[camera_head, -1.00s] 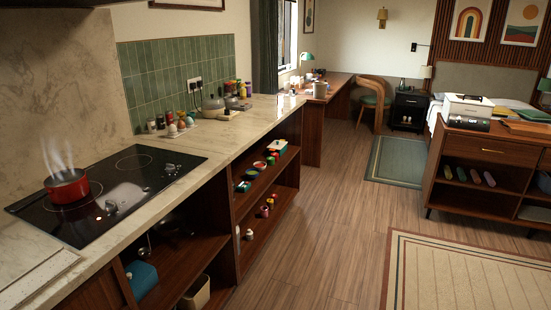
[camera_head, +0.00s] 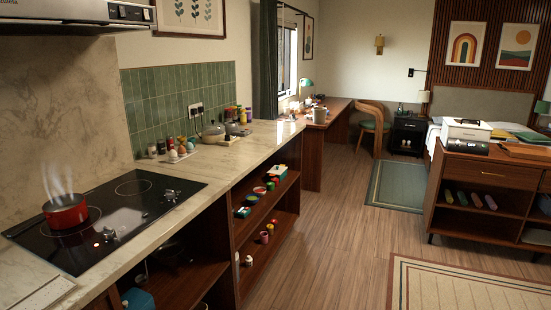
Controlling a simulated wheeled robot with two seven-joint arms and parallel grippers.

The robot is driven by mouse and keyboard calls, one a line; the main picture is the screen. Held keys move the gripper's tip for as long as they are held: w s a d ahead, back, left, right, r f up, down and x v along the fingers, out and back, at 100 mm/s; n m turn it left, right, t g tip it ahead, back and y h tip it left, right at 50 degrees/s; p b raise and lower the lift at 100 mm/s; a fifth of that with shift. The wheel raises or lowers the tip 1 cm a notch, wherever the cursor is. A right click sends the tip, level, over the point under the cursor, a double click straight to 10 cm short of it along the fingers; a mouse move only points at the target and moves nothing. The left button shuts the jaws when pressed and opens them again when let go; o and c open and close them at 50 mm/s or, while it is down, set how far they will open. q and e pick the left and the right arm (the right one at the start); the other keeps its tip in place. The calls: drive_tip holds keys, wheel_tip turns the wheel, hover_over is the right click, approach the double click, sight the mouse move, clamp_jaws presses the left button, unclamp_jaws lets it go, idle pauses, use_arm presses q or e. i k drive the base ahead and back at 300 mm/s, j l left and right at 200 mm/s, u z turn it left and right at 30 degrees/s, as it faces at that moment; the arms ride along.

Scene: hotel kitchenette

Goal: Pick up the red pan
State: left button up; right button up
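The red pan (camera_head: 66,213) sits on the left part of the black glass cooktop (camera_head: 150,228), at the left edge of the head view. Steam rises from it, and its inside looks dark. A small red light shows on the cooktop near the pan. Neither of my grippers is in the head view.
Open shelves (camera_head: 268,215) lie below. A range hood (camera_head: 120,14) hangs above. The wooden floor (camera_head: 335,230) is clear at centre.

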sight(68, 211)
drive_tip(key=u, duration=1.3)
